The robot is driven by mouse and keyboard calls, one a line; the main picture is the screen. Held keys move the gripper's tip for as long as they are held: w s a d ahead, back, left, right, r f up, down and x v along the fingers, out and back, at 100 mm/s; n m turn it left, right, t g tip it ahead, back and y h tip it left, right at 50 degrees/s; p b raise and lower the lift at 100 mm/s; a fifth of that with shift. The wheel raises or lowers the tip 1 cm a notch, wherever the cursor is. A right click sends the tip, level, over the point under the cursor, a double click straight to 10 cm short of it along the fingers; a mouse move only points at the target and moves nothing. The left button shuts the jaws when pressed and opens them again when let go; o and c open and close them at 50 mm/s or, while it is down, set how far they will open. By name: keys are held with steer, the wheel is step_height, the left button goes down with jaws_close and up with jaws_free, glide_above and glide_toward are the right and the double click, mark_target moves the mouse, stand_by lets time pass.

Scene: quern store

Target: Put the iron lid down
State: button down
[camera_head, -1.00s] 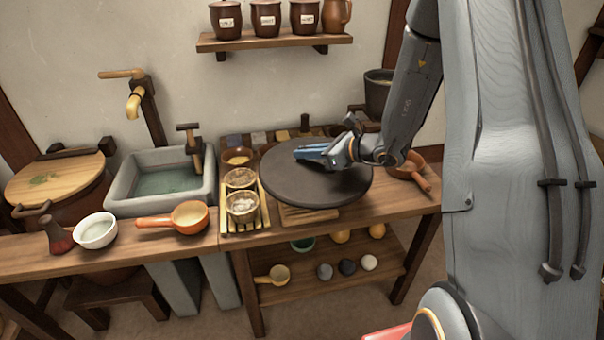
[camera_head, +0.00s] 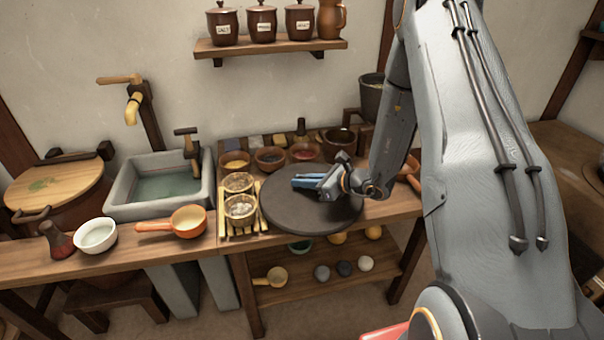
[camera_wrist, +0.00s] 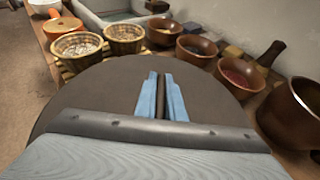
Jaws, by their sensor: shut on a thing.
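The iron lid (camera_head: 305,217) is a flat, dark round disc over the right-hand part of the wooden counter, to the right of the slatted rack. My gripper (camera_head: 308,182) is above it, its blue fingers shut on the lid's handle, which is mostly hidden by the fingers. In the wrist view the lid (camera_wrist: 95,100) lies flat under the fingers (camera_wrist: 160,95). The lid looks level and very low over the counter; I cannot tell whether it touches it.
Two cups (camera_head: 240,207) stand on the slatted rack at the lid's left edge. Several small bowls (camera_head: 270,158) and a brown pot (camera_head: 338,142) sit behind it. An orange ladle (camera_head: 188,221) and a white bowl (camera_head: 96,235) lie left. Bare counter (camera_head: 385,207) shows to the right.

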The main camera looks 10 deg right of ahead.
steer(key=shift+w+f, duration=0.1)
steer(key=shift+f, duration=0.15)
steer(key=c, duration=1.8)
jaws_free()
steer(key=shift+f, duration=0.1)
steer(key=shift+c, duration=0.2)
